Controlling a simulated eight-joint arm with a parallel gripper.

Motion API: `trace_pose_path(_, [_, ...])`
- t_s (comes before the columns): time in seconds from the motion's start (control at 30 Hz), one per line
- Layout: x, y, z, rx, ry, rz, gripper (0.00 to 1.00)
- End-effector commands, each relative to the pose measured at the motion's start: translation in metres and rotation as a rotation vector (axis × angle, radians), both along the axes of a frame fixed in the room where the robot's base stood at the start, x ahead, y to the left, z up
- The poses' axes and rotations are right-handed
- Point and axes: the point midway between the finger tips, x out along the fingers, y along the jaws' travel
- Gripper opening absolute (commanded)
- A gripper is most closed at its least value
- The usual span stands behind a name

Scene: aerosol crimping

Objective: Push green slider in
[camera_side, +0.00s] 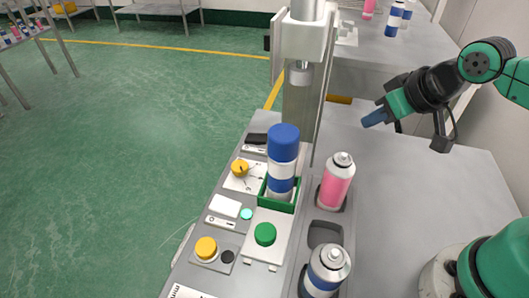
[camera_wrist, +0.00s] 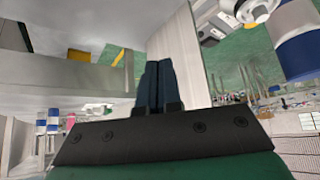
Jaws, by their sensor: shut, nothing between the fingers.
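The green slider (camera_side: 281,204) is a small green holder on the machine, below the crimping column. A blue-capped can (camera_side: 283,160) with white and blue bands stands upright in it. A round green knob (camera_side: 265,234) sits on a white plate in front of the slider. My gripper (camera_side: 374,118) is at the upper right of the side view, raised above the grey table and well apart from the slider. Its blue fingers are together and empty. In the wrist view the closed fingers (camera_wrist: 155,80) point away, with a blue-and-white can (camera_wrist: 298,40) at the upper right.
A pink can (camera_side: 335,182) and a blue-and-white can (camera_side: 325,272) stand in a tray right of the slider, with an empty slot (camera_side: 325,233) between them. The crimping column (camera_side: 303,80) rises behind. Yellow knobs (camera_side: 206,247) line the left side. The grey table (camera_side: 420,185) is clear at right.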

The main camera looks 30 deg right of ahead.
Motion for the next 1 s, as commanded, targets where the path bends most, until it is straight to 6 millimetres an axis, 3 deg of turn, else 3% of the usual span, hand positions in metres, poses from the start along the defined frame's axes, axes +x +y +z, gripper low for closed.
trace_pose_path(0.27, [0.000,0.000,0.000,0.000,0.000,0.000,0.03])
trace_pose_path(0.5, [0.001,0.000,0.014,0.000,-0.001,0.000,0.71])
trace_pose_path(0.7, [0.000,0.000,0.051,0.000,-0.001,0.000,0.73])
trace_pose_path(1.0, [0.007,0.075,0.059,0.229,0.244,-0.194,0.73])
